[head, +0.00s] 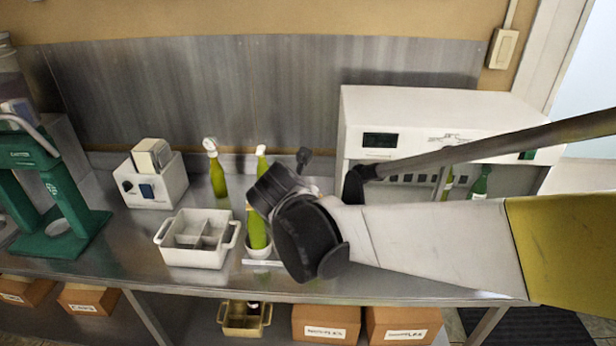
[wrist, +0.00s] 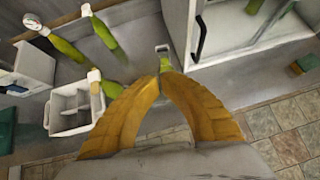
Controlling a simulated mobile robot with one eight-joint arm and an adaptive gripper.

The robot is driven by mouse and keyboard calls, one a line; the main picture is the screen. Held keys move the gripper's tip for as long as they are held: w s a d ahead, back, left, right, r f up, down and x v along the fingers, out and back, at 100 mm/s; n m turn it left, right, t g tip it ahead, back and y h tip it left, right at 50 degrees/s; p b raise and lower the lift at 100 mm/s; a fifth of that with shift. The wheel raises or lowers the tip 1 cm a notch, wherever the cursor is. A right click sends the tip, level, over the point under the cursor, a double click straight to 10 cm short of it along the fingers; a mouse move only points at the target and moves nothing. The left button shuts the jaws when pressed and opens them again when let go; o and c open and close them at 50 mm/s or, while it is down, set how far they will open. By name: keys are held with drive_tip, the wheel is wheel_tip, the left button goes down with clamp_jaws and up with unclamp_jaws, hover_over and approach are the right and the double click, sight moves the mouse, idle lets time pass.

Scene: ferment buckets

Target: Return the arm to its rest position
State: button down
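My arm reaches in from the right in the head view, with its dark wrist over the front of the steel bench (head: 130,235). The fingers are hidden behind the wrist there. In the wrist view my gripper (wrist: 165,66) has two yellow-brown fingers whose tips meet. I see nothing held between them. A small white item (wrist: 162,49) shows just beyond the tips; I cannot tell what it is. A green bottle (head: 257,228) stands left of my wrist, partly hidden, and also shows in the wrist view (wrist: 112,90).
A white divided crate (head: 196,260) stands left of the bottle. Behind are more green bottles (head: 217,178) and a small white device (head: 155,188). A large white cabinet (head: 430,105) stands behind my arm. A green stand (head: 65,215) is far left. Boxes (head: 325,323) sit below the bench.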

drive_tip(key=shift+s+r, duration=0.25)
drive_tip(key=shift+r, duration=0.25)
drive_tip(key=s+d+f+m+g+b, duration=0.1)
drive_tip(key=s+d+f+m+b, duration=0.15)
drive_tip(key=s+d+m, duration=0.45)
drive_tip(key=s+d+f+m+g+b, duration=0.1)
drive_tip(key=s+d+f+m+b, duration=0.2)
drive_tip(key=d+m, duration=0.6)
drive_tip(key=s+d+f+m+b, duration=0.1)
drive_tip(key=s+d+f+m, duration=0.1)
drive_tip(key=s+m, duration=0.3)
drive_tip(key=s+d+f+m+y+b, duration=0.1)
drive_tip(key=s+m, duration=0.5)
drive_tip(key=m, duration=0.7)
drive_tip(key=shift+s+d+f+y+b, duration=0.3)
drive_tip(key=shift+d+f+b, duration=0.35)
drive_tip(key=shift+d+f, duration=0.25)
